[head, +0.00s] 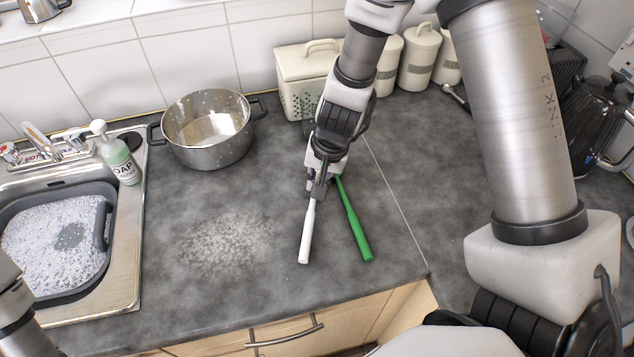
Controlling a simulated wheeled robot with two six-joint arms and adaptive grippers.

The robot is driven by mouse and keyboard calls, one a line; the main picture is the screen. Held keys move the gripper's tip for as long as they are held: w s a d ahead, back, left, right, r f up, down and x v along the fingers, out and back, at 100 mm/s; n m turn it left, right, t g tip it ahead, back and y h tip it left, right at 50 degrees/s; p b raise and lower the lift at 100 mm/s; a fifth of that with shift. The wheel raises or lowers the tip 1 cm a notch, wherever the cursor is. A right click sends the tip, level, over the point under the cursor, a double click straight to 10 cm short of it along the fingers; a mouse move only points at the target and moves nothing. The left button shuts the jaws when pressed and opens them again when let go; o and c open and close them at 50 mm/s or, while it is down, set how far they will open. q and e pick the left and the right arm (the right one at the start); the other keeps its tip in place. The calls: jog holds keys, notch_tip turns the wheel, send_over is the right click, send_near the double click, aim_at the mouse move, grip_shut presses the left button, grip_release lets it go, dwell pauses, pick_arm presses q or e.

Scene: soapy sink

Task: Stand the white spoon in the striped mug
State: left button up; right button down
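A white spoon (307,235) shows its handle in the head view, pointing toward the counter's front edge. Its upper end is hidden behind my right gripper. My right gripper (318,188) is at the upper end of the visible white handle, pointing down. Whether its fingers are closed around the handle or only over it cannot be told. A green utensil (353,222) lies just right of the white spoon, its far end also hidden by the gripper. I cannot make out the striped mug; my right arm covers part of the counter behind. My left gripper is out of view.
A steel pot (206,148) stands at the back. A soap bottle (118,158) stands by the sink (125,265), which holds a grey basin of suds. A bread bin (300,78) and canisters (419,58) line the wall.

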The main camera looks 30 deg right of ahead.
jog(key=shift+s+a+r, duration=0.15)
jog(key=shift+r, duration=0.1)
jog(key=shift+s+a+f, duration=0.1)
jog(key=shift+s, duration=0.05)
jog(key=shift+f+b, duration=0.1)
jog(key=shift+b, duration=0.25)
jog(key=shift+f, duration=0.4)
jog(key=c, duration=1.4)
grip_release()
jog(key=shift+w, duration=0.2)
jog(key=shift+o, duration=0.8)
jog(key=shift+r, duration=0.1)
jog(key=shift+s, duration=0.15)
jog(key=shift+r, duration=0.1)
